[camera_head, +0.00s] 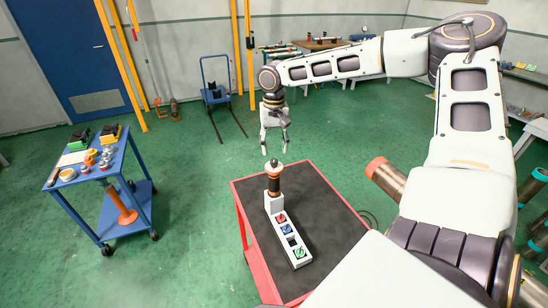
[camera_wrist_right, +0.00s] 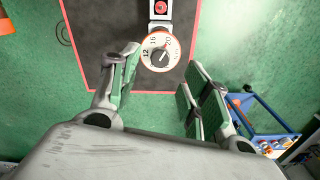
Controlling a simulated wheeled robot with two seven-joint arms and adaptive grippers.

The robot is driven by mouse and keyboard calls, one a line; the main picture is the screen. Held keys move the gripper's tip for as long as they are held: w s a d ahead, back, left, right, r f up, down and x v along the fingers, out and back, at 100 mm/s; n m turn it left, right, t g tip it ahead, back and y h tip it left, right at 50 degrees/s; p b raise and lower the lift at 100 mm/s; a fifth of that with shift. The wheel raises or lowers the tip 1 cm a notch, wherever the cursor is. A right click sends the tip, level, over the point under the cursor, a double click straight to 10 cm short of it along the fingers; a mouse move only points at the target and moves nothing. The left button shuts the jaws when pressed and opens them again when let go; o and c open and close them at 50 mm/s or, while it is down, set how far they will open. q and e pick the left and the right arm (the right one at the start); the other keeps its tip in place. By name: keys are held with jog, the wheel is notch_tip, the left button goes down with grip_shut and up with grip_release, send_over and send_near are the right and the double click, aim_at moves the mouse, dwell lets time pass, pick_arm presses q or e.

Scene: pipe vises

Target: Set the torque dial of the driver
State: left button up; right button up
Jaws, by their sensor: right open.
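The driver (camera_head: 273,182) stands upright at the back end of a white block, with an orange and black handle and a knob on top. In the right wrist view its round white torque dial (camera_wrist_right: 158,51) faces me, with a red-orange rim and the figures 12, 16 and 20. My right gripper (camera_head: 276,151) hangs above the driver with its fingers pointing down. It is open and empty. In the right wrist view the dial shows in the gap between its fingers (camera_wrist_right: 163,66), apart from both. My left gripper is not in view.
The white block (camera_head: 291,243) carries several coloured buttons and lies on a red cart (camera_head: 325,205) with a dark top. A blue trolley (camera_head: 102,165) with tools and parts stands at the left. Green floor lies open between them.

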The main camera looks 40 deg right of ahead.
aim_at(274, 160)
jog(key=shift+f, duration=2.85)
grip_shut()
